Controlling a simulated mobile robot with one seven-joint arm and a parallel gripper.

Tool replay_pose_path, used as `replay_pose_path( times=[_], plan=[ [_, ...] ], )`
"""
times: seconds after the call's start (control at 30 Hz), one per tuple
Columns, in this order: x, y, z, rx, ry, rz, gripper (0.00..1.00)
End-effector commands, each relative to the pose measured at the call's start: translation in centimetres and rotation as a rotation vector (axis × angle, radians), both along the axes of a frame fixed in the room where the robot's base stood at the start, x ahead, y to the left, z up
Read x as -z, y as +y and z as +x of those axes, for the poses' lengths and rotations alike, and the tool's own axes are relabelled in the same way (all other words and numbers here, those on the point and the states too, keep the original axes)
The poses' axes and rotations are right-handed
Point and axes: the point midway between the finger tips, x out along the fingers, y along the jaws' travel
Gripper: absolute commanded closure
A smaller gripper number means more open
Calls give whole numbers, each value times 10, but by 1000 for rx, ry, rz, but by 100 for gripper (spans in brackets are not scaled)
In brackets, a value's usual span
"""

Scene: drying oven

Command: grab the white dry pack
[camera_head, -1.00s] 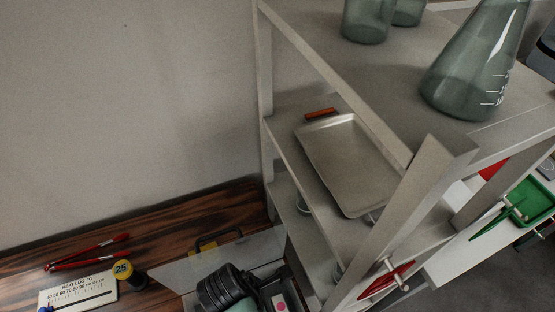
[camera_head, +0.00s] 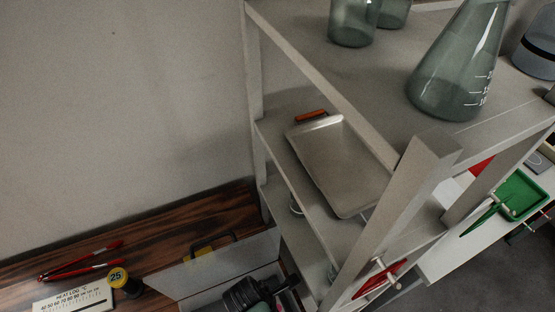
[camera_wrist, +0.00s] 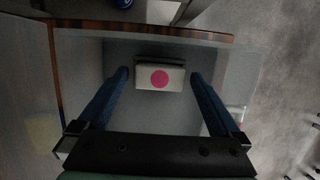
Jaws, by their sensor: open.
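The white dry pack (camera_wrist: 147,82) is a small white block with a pink round mark and a dark far edge. It lies within a grey open-topped box (camera_wrist: 118,52) in the wrist view. My gripper (camera_wrist: 159,75) is open, with one blue finger on each side of the pack and a narrow gap at both sides. I cannot tell how far the fingertips are above it. In the head view the box (camera_head: 222,268) is at the bottom edge, and my dark wrist hides most of its inside. The pack is not clearly visible there.
A grey shelf rack (camera_head: 415,190) with glass flasks (camera_head: 455,75) and a metal tray (camera_head: 340,165) stands right beside the box. On the wooden table (camera_head: 150,220) are red-handled tongs (camera_head: 80,262), a heat log card (camera_head: 75,300) and a yellow-topped timer (camera_head: 122,281).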

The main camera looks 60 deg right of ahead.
Motion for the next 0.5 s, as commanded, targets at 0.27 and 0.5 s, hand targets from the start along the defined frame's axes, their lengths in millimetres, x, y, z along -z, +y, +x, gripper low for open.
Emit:
replay_pose_path(
  times=[0.27,0.5],
  plan=[
    [0,0,0,0,0,0,36],
    [-1,0,0,0,0,0,79]
  ],
)
